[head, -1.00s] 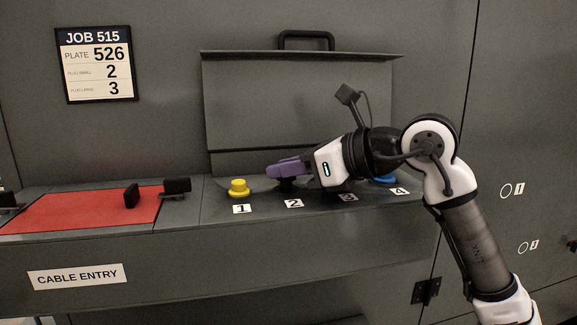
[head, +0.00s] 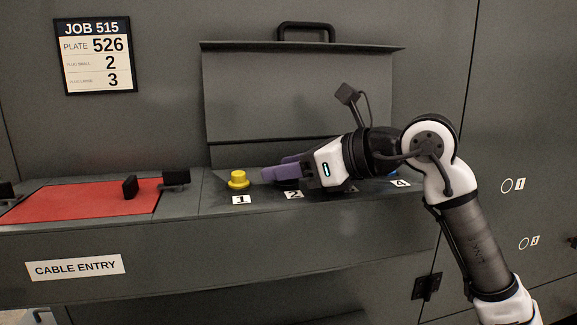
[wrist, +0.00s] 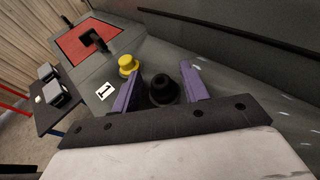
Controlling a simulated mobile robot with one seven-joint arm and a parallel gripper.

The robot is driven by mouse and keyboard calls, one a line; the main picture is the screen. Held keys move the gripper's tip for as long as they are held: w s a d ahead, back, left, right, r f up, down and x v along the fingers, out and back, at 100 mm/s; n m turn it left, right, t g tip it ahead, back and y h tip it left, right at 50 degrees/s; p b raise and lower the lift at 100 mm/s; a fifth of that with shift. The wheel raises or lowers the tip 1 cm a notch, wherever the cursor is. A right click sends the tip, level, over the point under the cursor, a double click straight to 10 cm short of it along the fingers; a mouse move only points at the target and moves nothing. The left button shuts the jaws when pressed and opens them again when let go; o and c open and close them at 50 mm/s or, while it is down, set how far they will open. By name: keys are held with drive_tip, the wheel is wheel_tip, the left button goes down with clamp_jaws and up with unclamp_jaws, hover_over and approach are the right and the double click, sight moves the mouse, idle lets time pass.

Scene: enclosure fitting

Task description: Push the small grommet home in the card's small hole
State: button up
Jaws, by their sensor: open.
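The job card (head: 95,58) on the wall reads PLATE 526, small plug 2, large plug 3. A black grommet (wrist: 163,91) stands upright on the ledge between the two purple fingers in the wrist view; the fingers hide most of it in the head view. My gripper (wrist: 160,85) is open, with a finger on either side of the black grommet and a gap showing on the right side. In the head view my gripper (head: 270,174) is low at label 2 (head: 293,194). The small hole cannot be made out.
A yellow grommet (head: 238,180) stands by label 1 (head: 241,200), just left of my fingers. A red panel (head: 85,203) with black clamps (head: 176,177) lies further left. A raised grey lid (head: 300,95) stands behind the ledge.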

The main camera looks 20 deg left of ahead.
drive_tip(key=shift+d+f, duration=0.1)
drive_tip(key=b+v, duration=0.2)
drive_tip(key=v, duration=1.1)
drive_tip(key=shift+d+r+b, duration=0.2)
drive_tip(key=shift+d+b, duration=0.15)
drive_tip(key=shift+c, duration=0.2)
